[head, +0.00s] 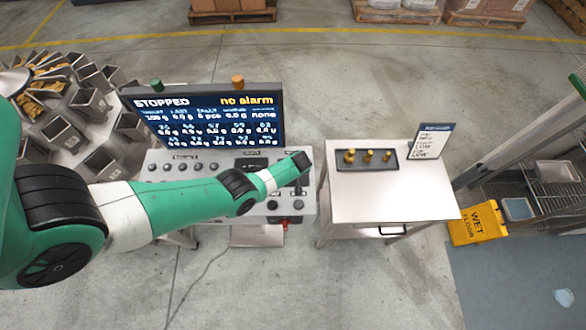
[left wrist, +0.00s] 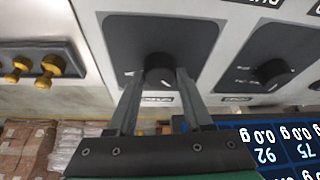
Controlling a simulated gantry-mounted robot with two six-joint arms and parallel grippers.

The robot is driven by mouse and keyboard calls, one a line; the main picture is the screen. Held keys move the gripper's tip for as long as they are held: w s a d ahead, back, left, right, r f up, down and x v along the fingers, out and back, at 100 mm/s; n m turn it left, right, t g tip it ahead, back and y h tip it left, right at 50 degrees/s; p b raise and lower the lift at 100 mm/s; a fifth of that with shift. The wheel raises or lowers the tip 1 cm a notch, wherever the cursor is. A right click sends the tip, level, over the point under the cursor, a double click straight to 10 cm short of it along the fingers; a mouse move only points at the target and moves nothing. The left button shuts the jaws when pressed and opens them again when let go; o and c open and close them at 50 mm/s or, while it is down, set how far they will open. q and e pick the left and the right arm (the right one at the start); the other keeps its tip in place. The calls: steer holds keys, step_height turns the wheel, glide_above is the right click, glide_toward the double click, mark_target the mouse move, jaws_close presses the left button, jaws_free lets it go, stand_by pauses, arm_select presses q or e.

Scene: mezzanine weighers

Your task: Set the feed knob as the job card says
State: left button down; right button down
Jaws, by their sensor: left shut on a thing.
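My left gripper (head: 299,186) reaches down to the right part of the sloped console (head: 228,212). In the left wrist view its two fingers (left wrist: 158,78) are closed on either side of a black knob (left wrist: 160,66) on a dark plate. The knob's label is upside down and too small to read surely, and its pointer is mostly hidden. A second black knob (left wrist: 271,73) sits on its own dark plate to the right. The job card (head: 434,142) stands on the side table; its last word looks like LOW, the rest is unclear. My right gripper is not in view.
The screen (head: 210,119) reads STOPPED and no alarm. The side table (head: 385,192) holds a dark tray with brass weights (head: 368,156); its front is clear. A yellow wet floor sign (head: 477,224) stands by a rack at right.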

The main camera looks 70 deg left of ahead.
arm_select(q)
steer(key=shift+w+f+n+g+b, duration=0.1)
steer(key=shift+n+g+b, duration=0.3)
steer(key=shift+n, duration=0.9)
steer(key=shift+c, duration=1.6)
jaws_free()
